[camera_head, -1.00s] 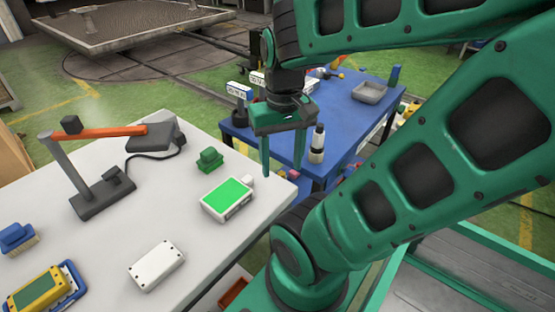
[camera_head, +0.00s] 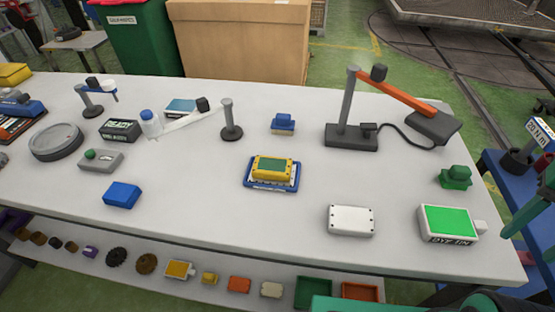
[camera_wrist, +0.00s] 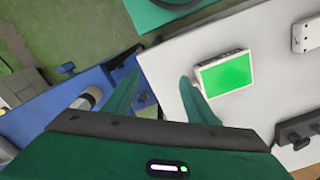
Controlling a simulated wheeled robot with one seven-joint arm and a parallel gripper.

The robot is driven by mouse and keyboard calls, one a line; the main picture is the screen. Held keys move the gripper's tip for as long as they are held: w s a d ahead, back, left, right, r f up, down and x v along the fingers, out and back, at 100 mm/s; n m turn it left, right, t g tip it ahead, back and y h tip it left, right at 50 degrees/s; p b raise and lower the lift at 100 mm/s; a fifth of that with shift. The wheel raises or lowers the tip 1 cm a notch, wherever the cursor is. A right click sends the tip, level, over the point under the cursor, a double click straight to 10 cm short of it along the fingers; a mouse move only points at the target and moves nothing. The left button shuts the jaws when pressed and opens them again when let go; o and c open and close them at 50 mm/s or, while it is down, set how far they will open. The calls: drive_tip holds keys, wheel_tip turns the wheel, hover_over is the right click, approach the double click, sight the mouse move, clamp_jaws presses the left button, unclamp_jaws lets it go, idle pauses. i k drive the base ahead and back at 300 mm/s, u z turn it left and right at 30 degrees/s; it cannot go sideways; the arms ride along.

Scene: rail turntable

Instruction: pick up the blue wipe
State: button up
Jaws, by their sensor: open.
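A plain blue, soft-edged block (camera_head: 122,194), which looks like the blue wipe, lies flat on the front left of the pale table (camera_head: 180,225) in the head view. Nothing covers it. A blue-topped brush-like piece (camera_head: 283,122) and a flat blue-topped box (camera_head: 180,107) lie farther back. My gripper (camera_wrist: 160,78) is open and empty in the wrist view, beside the table's corner near the green-screened device (camera_wrist: 223,73). It is far to the right of the blue block, and only part of it shows at the head view's right edge.
Right of the block are a yellow device on a blue tray (camera_head: 272,185), a white box (camera_head: 351,220) and a lamp-like stand (camera_head: 350,120). A lower shelf holds several small parts.

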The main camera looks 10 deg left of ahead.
sight(124, 195)
drive_tip(key=u, duration=0.55)
drive_tip(key=k, duration=1.3)
drive_tip(key=u, duration=0.7)
drive_tip(key=i, duration=1.1)
drive_tip(key=u, duration=0.25)
